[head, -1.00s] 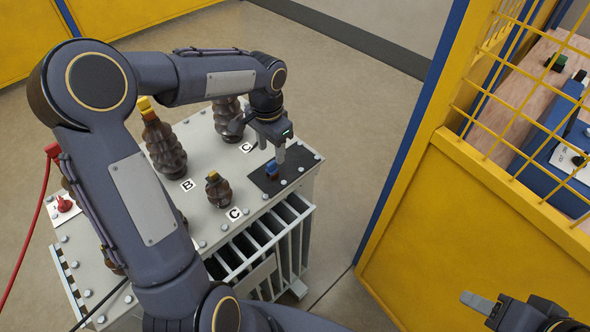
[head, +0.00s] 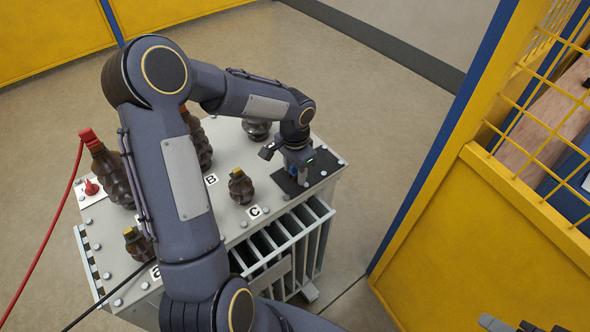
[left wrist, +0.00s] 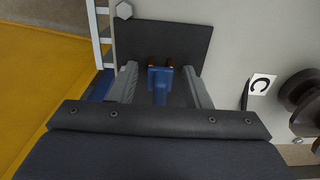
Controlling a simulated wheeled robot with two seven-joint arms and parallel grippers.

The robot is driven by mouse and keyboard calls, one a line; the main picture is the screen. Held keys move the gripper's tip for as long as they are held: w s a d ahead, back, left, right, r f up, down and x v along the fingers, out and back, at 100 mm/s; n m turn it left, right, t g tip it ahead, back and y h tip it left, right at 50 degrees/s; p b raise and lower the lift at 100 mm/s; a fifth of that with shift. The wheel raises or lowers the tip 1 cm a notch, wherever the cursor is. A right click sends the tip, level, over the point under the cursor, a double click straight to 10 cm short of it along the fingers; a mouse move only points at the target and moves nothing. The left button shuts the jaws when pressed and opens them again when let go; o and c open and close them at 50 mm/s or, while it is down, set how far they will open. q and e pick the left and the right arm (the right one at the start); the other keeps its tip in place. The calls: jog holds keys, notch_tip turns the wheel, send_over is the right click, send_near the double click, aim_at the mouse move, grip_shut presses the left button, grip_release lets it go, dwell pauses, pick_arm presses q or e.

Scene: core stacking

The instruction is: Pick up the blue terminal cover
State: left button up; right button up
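The blue terminal cover (left wrist: 160,78) stands on a dark plate (left wrist: 185,38) on top of the grey transformer (head: 245,222). Brown parts show at its far end in the left wrist view. My left gripper (left wrist: 160,88) is open, with one finger on each side of the cover and a gap on both sides. In the head view my left gripper (head: 299,172) points down over the dark plate (head: 285,184) and hides most of the cover. My right gripper (head: 515,326) shows only in part at the bottom right edge, so its opening cannot be told.
Several brown ribbed insulators stand on the transformer; a small one (head: 240,187) is left of the plate. A red cable (head: 50,238) runs to the left insulator. A yellow fence panel (head: 480,235) stands to the right, with open floor between.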

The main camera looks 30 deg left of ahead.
pick_arm(q)
grip_shut()
jog(key=shift+r, duration=0.1)
